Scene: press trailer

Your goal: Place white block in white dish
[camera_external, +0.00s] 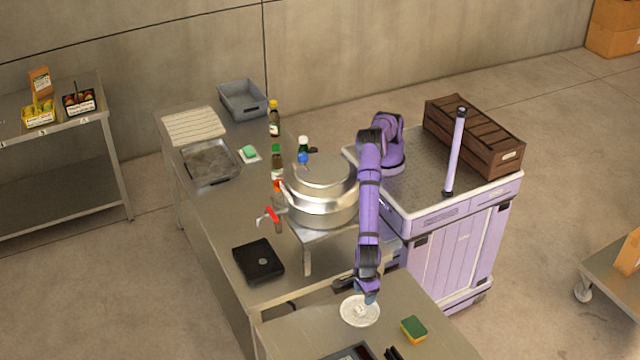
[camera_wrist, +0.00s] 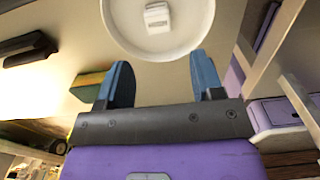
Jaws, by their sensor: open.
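The white dish (camera_external: 346,316) lies on the steel table in the external view. It fills the top middle of the wrist view (camera_wrist: 193,28). The small white block (camera_wrist: 157,17) lies inside the dish, near its middle; it shows as a small pale shape in the external view (camera_external: 361,309). My gripper (camera_external: 369,298) is just above the dish's edge on the right. In the wrist view my gripper (camera_wrist: 160,62) has its two blue fingers wide apart with nothing between them, and the block is apart from both.
A green and yellow sponge (camera_external: 413,328) lies right of the dish, with dark items at the table's front edge. A black scale-like box (camera_external: 258,260) and a large steel pot (camera_external: 320,205) stand further back. Bare tabletop (camera_external: 295,330) shows left of the dish.

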